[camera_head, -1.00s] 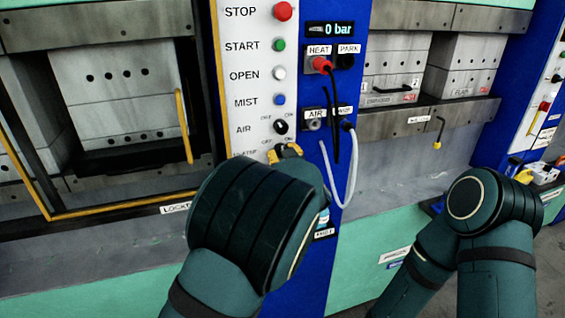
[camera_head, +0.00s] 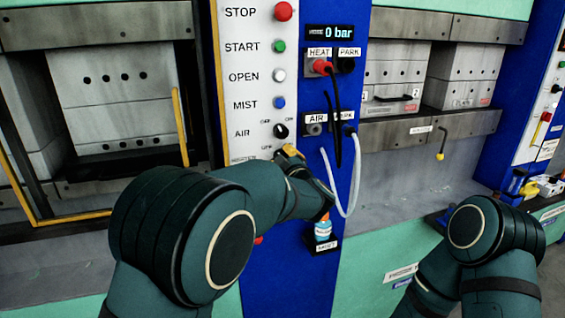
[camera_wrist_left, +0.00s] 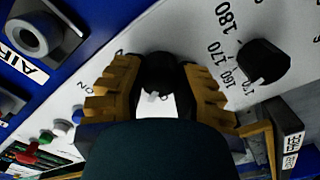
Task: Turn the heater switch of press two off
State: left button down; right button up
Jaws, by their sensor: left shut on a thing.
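The heater switch (camera_wrist_left: 158,72) is a black rotary knob on the white panel, seen in the left wrist view. The yellow fingers of my left gripper (camera_wrist_left: 160,92) are closed around it, one on each side. A light pointer mark shows at the knob's lower edge, and an ON label (camera_wrist_left: 85,105) lies to the left. In the head view my left gripper (camera_head: 288,153) is at the panel below the air knob (camera_head: 281,130), and it hides the heater switch there. A HEATER label (camera_head: 243,159) shows partly beside it. My right gripper is hidden; only its arm shows.
A temperature dial (camera_wrist_left: 264,61) with numbers around it sits right of the switch in the wrist view. A yellow-edged door frame (camera_head: 182,125) stands to the left.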

pick_arm(q)
jog(key=shift+d+f, duration=0.15)
jog(key=shift+f, duration=0.15)
jog(key=c, duration=1)
grip_release()
jog(key=o, duration=0.4)
jog(key=shift+w+d, duration=0.1)
jog(key=shift+r, duration=0.15)
jog(key=v, duration=1.2)
